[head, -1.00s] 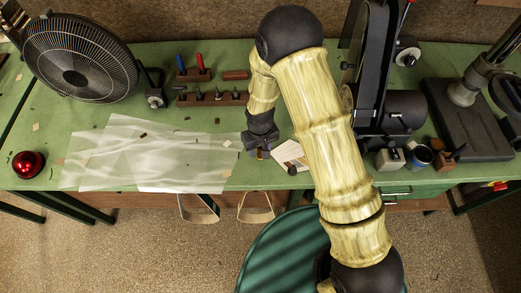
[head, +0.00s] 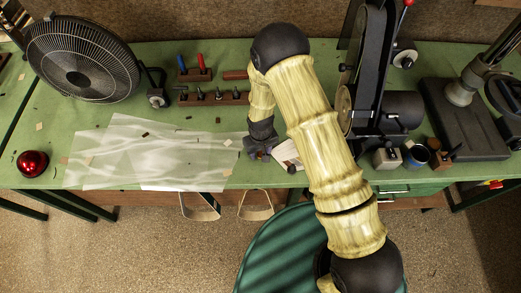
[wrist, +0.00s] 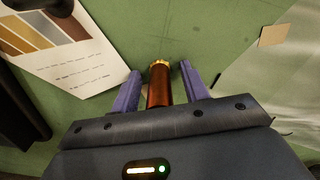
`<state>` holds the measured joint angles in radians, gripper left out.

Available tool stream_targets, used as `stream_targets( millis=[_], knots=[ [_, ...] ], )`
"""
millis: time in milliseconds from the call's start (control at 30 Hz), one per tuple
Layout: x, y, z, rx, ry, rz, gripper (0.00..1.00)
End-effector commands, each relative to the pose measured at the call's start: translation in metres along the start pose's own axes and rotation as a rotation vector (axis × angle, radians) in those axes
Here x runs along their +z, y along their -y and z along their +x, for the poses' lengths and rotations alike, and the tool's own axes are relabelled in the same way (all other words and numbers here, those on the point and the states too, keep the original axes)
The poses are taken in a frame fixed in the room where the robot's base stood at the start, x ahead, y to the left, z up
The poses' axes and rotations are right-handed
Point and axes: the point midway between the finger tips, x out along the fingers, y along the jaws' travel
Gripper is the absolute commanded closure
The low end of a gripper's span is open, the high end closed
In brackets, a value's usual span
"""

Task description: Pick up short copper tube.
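The short copper tube (wrist: 159,88) shows in the wrist view, reddish brown with a brighter brass-coloured far end. It lies between the two purple fingers of my gripper (wrist: 160,68), with a narrow gap visible on each side. The gripper is open. The near end of the tube is hidden by the gripper body. In the head view my gripper (head: 260,155) is low over the front part of the green bench, and I cannot make out the tube there.
A printed card with colour swatches (wrist: 68,45) lies left of the fingers. A clear plastic sheet (head: 150,155) covers the bench to the left. A tool rack (head: 212,98) stands behind, and a black belt machine (head: 372,80) stands to the right.

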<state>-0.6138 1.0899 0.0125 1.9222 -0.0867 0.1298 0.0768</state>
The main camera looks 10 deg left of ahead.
Motion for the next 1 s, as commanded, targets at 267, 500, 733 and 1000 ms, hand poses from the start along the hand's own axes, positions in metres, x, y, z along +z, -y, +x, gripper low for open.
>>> stream_targets(
  millis=[267,500,733,1000],
  knots=[
    [0.000,0.000,0.000,0.000,0.000,0.000,1.00],
    [0.000,0.000,-0.001,0.000,0.000,0.000,1.00],
    [-0.001,0.000,-0.013,0.000,-0.003,0.000,1.00],
    [-0.001,0.000,-0.051,-0.001,-0.005,0.001,1.00]
  ],
)
